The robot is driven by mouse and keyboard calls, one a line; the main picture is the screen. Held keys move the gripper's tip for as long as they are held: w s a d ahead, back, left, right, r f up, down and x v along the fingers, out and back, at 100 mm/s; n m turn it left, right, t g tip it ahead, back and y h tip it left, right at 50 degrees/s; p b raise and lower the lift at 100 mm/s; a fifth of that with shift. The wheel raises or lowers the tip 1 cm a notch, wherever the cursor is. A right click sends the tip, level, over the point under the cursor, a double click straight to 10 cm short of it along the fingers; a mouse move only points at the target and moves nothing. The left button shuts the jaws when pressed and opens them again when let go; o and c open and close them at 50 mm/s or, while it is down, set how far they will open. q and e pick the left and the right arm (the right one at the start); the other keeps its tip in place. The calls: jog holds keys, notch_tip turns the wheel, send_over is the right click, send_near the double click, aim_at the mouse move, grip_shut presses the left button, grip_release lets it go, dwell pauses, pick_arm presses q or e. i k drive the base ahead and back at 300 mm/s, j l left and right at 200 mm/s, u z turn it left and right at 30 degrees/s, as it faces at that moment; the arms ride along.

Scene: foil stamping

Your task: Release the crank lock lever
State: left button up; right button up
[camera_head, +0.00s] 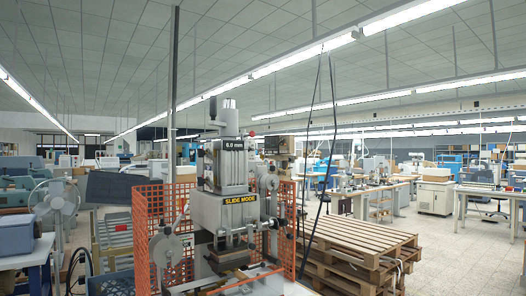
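The foil stamping machine (223,185) stands upright near the middle of the head view. It carries a "6.0 mm" display (233,144) and a yellow "SLIDE MODE" label (240,200). A small red knob (251,133) shows at its upper right. A grey round wheel-like part (167,251) is at its lower left, and another round part (270,182) is at its right. I cannot tell which part is the crank lock lever. Neither of my grippers is in view.
Orange mesh guards (160,205) stand on both sides of the machine. Stacked wooden pallets (355,240) are close on the right. A pedestal fan (55,200) and a table with a blue box (14,235) are on the left. Tiled floor shows at far right.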

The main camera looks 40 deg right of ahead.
aim_at(252, 134)
jog(key=z, duration=1.15)
jog(key=i+j, duration=0.1)
jog(key=j, duration=0.4)
jog(key=i+j, duration=0.1)
jog(key=j, duration=0.35)
jog(key=i+j, duration=0.1)
jog(key=j, duration=0.4)
jog(key=j+z, duration=0.1)
jog(key=j, duration=0.4)
jog(key=i, duration=0.05)
